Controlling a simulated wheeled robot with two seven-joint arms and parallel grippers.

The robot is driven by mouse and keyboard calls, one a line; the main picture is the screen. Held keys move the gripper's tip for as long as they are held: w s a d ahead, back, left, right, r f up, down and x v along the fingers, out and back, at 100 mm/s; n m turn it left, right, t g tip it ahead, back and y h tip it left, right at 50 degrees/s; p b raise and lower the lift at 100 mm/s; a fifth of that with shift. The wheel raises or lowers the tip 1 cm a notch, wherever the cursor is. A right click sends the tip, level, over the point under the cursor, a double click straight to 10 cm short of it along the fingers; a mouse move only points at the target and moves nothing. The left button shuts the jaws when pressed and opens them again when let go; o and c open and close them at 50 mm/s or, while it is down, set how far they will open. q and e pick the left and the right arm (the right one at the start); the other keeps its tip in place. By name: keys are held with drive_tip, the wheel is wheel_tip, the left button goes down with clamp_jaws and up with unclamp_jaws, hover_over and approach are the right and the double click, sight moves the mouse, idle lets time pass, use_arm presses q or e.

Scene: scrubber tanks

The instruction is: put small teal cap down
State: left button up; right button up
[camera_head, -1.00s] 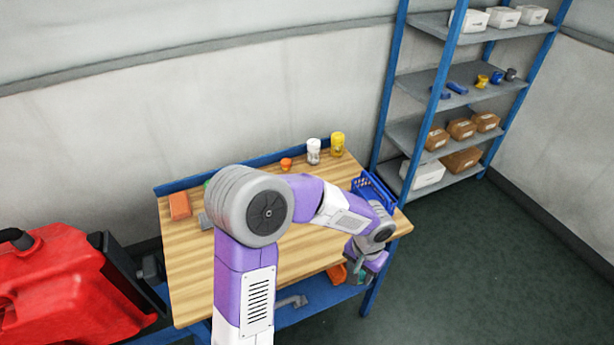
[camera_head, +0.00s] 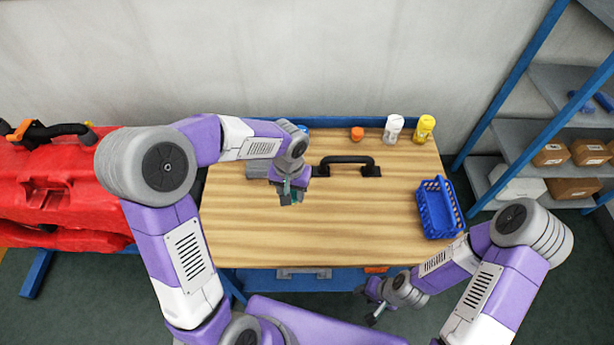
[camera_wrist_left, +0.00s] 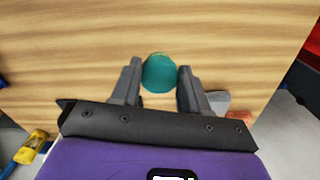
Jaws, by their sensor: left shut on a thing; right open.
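The small teal cap (camera_wrist_left: 159,73) is round and sits between the fingertips of my left gripper (camera_wrist_left: 160,85) in the left wrist view, with wood grain behind it. In the head view my left gripper (camera_head: 290,196) points down over the left-middle part of the wooden bench top (camera_head: 330,235), with a bit of teal at its fingers. It is shut on the cap; I cannot tell how high the cap is above the wood. My right gripper (camera_head: 373,312) is open and empty, in front of the bench's front edge at the right.
A blue basket (camera_head: 438,208) stands at the bench's right. An orange cap (camera_head: 357,134), a white bottle (camera_head: 393,129) and a yellow bottle (camera_head: 424,129) line the back. The front middle of the bench is clear.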

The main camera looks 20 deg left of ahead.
use_arm(q)
drive_tip(key=w+d+r+n+b, duration=0.2)
drive_tip(key=w+d+n+b, duration=0.3)
drive_tip(key=b, duration=0.3)
drive_tip(key=f+b, duration=0.1)
drive_tip(key=f, duration=0.2)
drive_tip(key=w+a+f, duration=0.1)
drive_tip(key=f, duration=0.2)
drive_tip(key=f+b, duration=0.1)
drive_tip(key=f, duration=0.2)
drive_tip(key=shift+w+a+f+b, duration=0.2)
drive_tip(key=shift+a+f+b, duration=0.05)
drive_tip(key=shift+a+b, duration=0.05)
drive_tip(key=shift+f, duration=0.1)
drive_tip(key=o, duration=1.2)
wheel_tip(320, 180, up, 12)
drive_tip(key=p, duration=0.3)
